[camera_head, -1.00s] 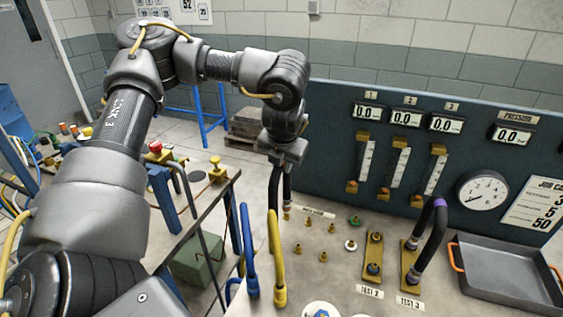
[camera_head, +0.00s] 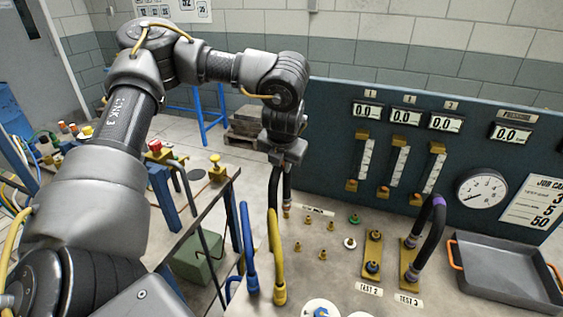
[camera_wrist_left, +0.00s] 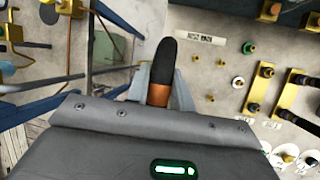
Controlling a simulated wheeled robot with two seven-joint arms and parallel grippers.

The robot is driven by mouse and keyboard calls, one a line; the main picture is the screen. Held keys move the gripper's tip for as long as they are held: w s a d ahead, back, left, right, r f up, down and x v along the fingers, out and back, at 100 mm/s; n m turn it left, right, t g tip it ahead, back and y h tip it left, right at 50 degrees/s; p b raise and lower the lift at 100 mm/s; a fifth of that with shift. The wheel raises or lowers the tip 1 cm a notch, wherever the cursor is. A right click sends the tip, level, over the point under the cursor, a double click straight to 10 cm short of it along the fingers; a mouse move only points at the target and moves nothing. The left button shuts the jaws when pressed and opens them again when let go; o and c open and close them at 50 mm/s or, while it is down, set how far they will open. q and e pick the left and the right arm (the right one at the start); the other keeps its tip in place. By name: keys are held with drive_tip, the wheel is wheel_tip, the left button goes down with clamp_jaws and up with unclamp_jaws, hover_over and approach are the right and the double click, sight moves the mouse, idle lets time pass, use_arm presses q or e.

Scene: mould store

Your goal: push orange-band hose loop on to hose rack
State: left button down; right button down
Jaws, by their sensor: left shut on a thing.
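My left gripper (camera_head: 285,160) is shut on the black hose loop (camera_head: 286,185), above the left part of the bench. In the left wrist view the hose (camera_wrist_left: 166,60) sticks out between the fingers, and its orange band (camera_wrist_left: 158,95) sits right at the jaws. In the head view the hose hangs down from the gripper, with a brass-coloured bit near its lower end. The gripper body hides part of the loop. I cannot tell for certain which fixture is the hose rack. My right gripper is not in view.
A blue hose (camera_head: 248,250) and a yellow hose (camera_head: 276,255) stand at the bench's left edge. A purple-banded black hose (camera_head: 431,232) is on the TEST 3 plate. Several small brass fittings dot the bench. A grey tray (camera_head: 490,262) lies at right, before the gauge panel (camera_head: 340,120).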

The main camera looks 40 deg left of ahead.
use_arm(q)
drive_tip(key=shift+f, duration=0.55)
drive_tip(key=shift+f+b, duration=0.35)
drive_tip(key=shift+f, duration=0.35)
idle(0.9)
drive_tip(key=shift+r+p, duration=0.1)
drive_tip(key=shift+p, duration=0.2)
idle(0.4)
drive_tip(key=c, duration=1.1)
unclamp_jaws()
drive_tip(key=shift+c, duration=0.2)
drive_tip(key=v, duration=1)
drive_tip(key=shift+r+b, duration=0.3)
drive_tip(key=shift+b, duration=0.15)
drive_tip(key=shift+s, duration=0.1)
